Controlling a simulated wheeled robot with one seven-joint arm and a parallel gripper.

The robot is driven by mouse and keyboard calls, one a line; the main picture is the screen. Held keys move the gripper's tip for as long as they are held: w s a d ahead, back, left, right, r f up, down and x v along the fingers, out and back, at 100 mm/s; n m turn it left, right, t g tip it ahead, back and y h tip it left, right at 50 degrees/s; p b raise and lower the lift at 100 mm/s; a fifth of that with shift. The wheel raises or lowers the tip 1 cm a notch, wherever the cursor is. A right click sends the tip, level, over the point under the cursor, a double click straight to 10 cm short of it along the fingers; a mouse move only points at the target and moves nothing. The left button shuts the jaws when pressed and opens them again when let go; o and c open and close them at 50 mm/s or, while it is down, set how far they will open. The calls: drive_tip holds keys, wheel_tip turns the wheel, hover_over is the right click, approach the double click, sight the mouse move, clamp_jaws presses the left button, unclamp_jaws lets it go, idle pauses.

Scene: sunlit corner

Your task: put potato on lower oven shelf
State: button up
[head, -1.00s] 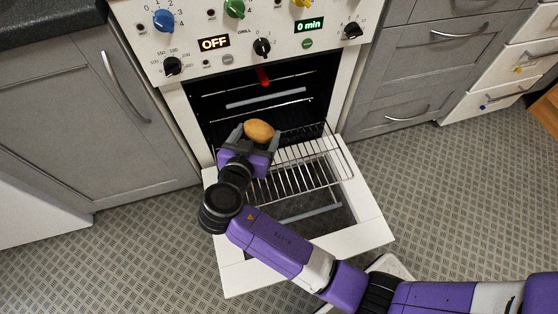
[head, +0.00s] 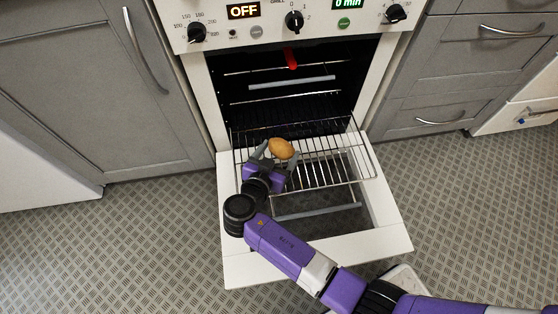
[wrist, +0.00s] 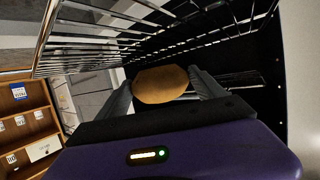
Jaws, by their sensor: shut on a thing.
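The potato (head: 281,148) is brown and oval, and it also shows in the wrist view (wrist: 160,85) between the two grey fingers. My gripper (head: 275,154) is shut on it, at the left part of the open oven's mouth. The lower oven shelf (head: 325,170) is a wire rack pulled partly out over the open door. In the head view the potato overlaps the rack's left part. In the wrist view, rack wires (wrist: 100,45) run across the top left. I cannot tell whether the potato touches the rack.
The oven door (head: 385,235) is folded down, with a window in it. A red item (head: 291,60) is near the top of the dark oven inside. Grey cabinets stand on both sides (head: 85,90).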

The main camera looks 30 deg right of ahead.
sight(279, 164)
drive_tip(key=shift+f+b, duration=0.8)
drive_tip(key=shift+f, duration=1.25)
drive_tip(key=shift+f, duration=0.25)
drive_tip(key=o, duration=1.6)
drive_tip(key=shift+c, duration=0.2)
drive_tip(key=shift+r, duration=0.1)
drive_tip(key=shift+r, duration=0.1)
drive_tip(key=shift+s+a+r, duration=0.1)
drive_tip(key=shift+a+r, duration=0.05)
drive_tip(key=p+v, duration=0.2)
drive_tip(key=v, duration=0.9)
drive_tip(key=shift+s+a+p, duration=0.2)
drive_tip(key=shift+p, duration=0.2)
